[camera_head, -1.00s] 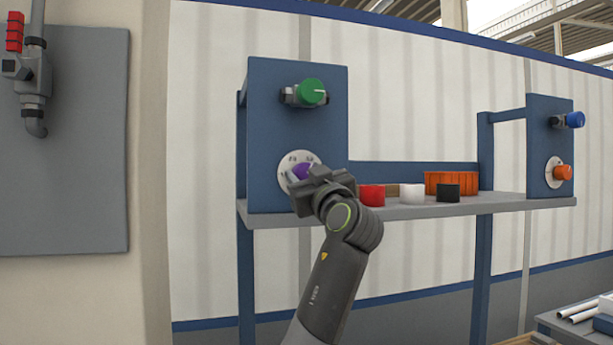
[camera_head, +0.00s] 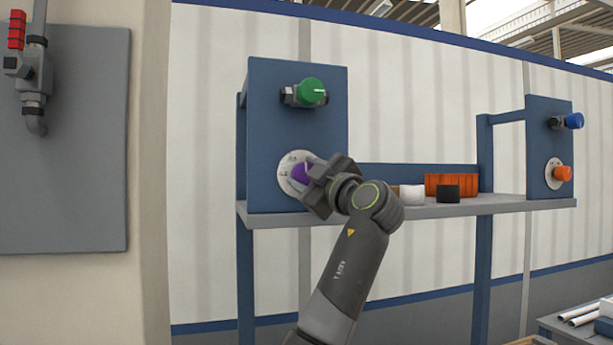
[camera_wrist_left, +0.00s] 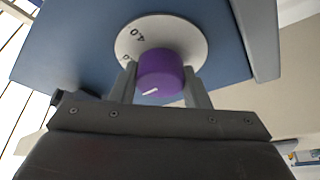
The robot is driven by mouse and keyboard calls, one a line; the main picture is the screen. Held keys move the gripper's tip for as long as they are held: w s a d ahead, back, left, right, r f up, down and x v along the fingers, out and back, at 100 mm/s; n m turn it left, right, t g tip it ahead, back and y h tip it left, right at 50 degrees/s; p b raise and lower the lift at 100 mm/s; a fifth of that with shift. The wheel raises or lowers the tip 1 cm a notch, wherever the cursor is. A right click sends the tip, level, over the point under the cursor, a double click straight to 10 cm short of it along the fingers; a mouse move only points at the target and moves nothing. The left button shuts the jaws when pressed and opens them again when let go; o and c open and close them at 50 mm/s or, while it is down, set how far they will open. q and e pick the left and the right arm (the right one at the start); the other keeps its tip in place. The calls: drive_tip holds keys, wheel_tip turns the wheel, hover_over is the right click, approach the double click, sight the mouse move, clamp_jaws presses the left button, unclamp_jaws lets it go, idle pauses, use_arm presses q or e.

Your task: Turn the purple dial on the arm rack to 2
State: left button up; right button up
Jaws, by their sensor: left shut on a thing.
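The purple dial (camera_head: 302,172) sits on a round white numbered plate (camera_head: 286,183) on the blue left panel of the rack (camera_head: 265,125). My left gripper (camera_head: 318,182) is at the dial, coming from its right side. In the left wrist view, the purple dial (camera_wrist_left: 160,72) is between the two fingers of the left gripper (camera_wrist_left: 158,85), which is shut on it. A white pointer mark shows on the dial's lower left face there. Part of the plate (camera_wrist_left: 175,32) shows "4" and "0"; its other numbers are hidden or too small to read. My right gripper is not in view.
The shelf (camera_head: 500,203) holds a white cup (camera_head: 412,195), a black cup (camera_head: 447,194) and an orange bin (camera_head: 455,181).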

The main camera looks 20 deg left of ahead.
use_arm(q)
drive_tip(key=n+g+p, duration=0.1)
drive_tip(key=n+g, duration=0.1)
drive_tip(key=n, duration=0.2)
drive_tip(key=shift+r, duration=0.1)
drive_tip(key=shift+n+p, duration=0.45)
drive_tip(key=shift+n, duration=0.35)
drive_tip(key=shift+g+h, duration=0.3)
drive_tip(key=o, duration=1)
drive_tip(key=shift+d, duration=0.1)
